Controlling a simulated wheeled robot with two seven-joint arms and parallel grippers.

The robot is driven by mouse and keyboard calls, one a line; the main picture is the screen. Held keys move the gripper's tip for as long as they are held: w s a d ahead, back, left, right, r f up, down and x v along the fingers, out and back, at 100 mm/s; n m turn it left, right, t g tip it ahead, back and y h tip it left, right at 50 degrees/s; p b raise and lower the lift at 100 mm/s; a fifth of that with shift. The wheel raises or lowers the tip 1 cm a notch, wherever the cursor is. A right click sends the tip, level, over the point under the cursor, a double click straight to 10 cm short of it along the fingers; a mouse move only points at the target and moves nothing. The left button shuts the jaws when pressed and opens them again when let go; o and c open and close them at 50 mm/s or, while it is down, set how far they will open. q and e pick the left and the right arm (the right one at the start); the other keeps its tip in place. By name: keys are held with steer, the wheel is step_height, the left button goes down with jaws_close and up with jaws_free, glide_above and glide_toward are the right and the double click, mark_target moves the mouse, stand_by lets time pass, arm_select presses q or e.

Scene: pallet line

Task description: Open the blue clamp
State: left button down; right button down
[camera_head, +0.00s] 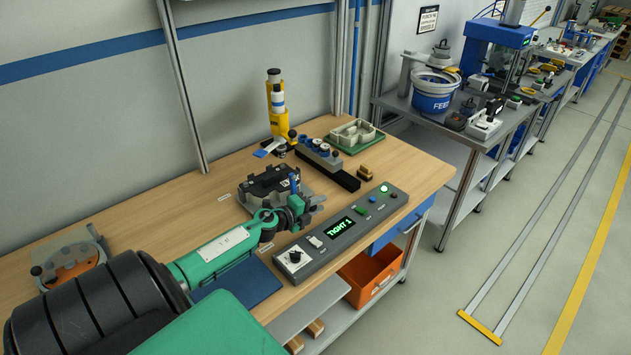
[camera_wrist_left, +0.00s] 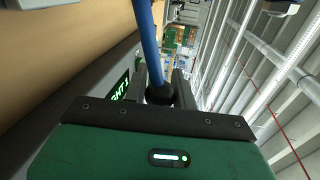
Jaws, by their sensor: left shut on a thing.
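My left gripper (camera_head: 300,204) is at the right side of a grey fixture (camera_head: 262,208) that bears a dark part (camera_head: 268,182). In the left wrist view, a blue bar (camera_wrist_left: 150,45) with a black knob (camera_wrist_left: 160,94) lies between the finger pads. I take it for the blue clamp's handle; the gripper is shut on it at the knob. In the head view, a little blue (camera_head: 294,183) shows just above the fingers; the gripper hides most of the clamp. My right gripper is not in view.
A control panel (camera_head: 313,258) with a display reading "TIGHT 1" lies right of the gripper. A yellow upright tool (camera_head: 278,118), a dark rack (camera_head: 336,172) and a green tray (camera_head: 353,146) stand behind. An orange bin (camera_head: 372,275) is below the bench's front edge.

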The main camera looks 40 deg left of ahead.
arm_select(q)
steer(key=shift+f+m, duration=0.4)
steer(key=shift+m, duration=0.1)
steer(key=shift+f, duration=0.1)
steer(key=c, duration=1.1)
jaws_free()
steer(key=shift+c, duration=0.2)
steer(key=shift+s, duration=0.1)
steer(key=b+v, duration=0.3)
steer(key=v, duration=1)
steer(key=shift+s, duration=0.3)
